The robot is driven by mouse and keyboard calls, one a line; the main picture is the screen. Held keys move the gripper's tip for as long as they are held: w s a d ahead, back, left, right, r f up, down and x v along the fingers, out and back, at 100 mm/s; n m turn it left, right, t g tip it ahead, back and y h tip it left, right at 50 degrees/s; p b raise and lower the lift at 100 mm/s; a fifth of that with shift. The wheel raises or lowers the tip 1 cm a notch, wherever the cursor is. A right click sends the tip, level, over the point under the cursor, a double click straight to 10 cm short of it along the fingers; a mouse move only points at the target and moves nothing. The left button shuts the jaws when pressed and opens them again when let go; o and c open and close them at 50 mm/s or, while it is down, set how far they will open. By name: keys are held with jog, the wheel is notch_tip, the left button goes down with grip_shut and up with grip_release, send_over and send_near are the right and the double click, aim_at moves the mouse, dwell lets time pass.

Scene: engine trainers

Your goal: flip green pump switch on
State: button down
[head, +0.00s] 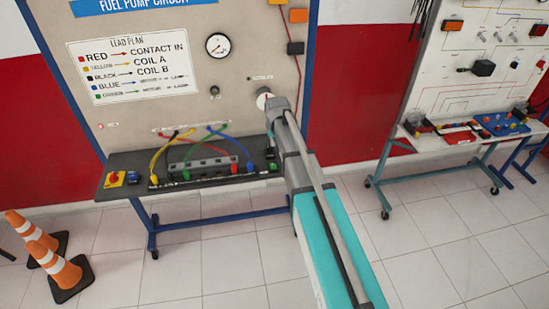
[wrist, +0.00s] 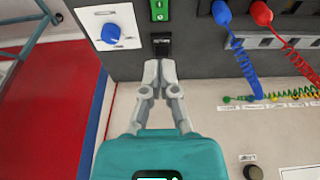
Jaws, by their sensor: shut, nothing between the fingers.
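The green switch piece (wrist: 159,10) is at the top edge of the wrist view, on the dark bench top. A black block (wrist: 161,46) sits just below it in that view, in line with it. My gripper (wrist: 160,66) is shut and empty, its fingertips at the near edge of the black block. I cannot tell whether they touch it. In the head view a small green spot (head: 272,167) shows at the right end of the bench, beside my arm. My gripper is mostly hidden by the arm there. The switch's on or off position is not clear.
A white plate with a blue knob (wrist: 111,34) lies left of the fingers. Blue (wrist: 222,14) and red (wrist: 262,14) lead plugs stand to the right. The upright trainer panel (head: 140,115) rises behind the bench. Traffic cones (head: 58,268) stand at the floor's left.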

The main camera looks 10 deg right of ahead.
jog(key=shift+f, duration=0.15)
jog(key=b, duration=1)
send_over(273, 167)
notch_tip(273, 167, down, 10)
jog(key=shift+s+r, duration=0.1)
jog(key=shift+r, duration=0.05)
jog(key=shift+s+d+f+b, duration=0.1)
jog(key=shift+s+f+b, duration=0.05)
jog(key=shift+f+b, duration=0.8)
jog(key=shift+s+f+b, duration=0.15)
jog(key=shift+f+b, duration=0.65)
jog(key=shift+f, duration=0.1)
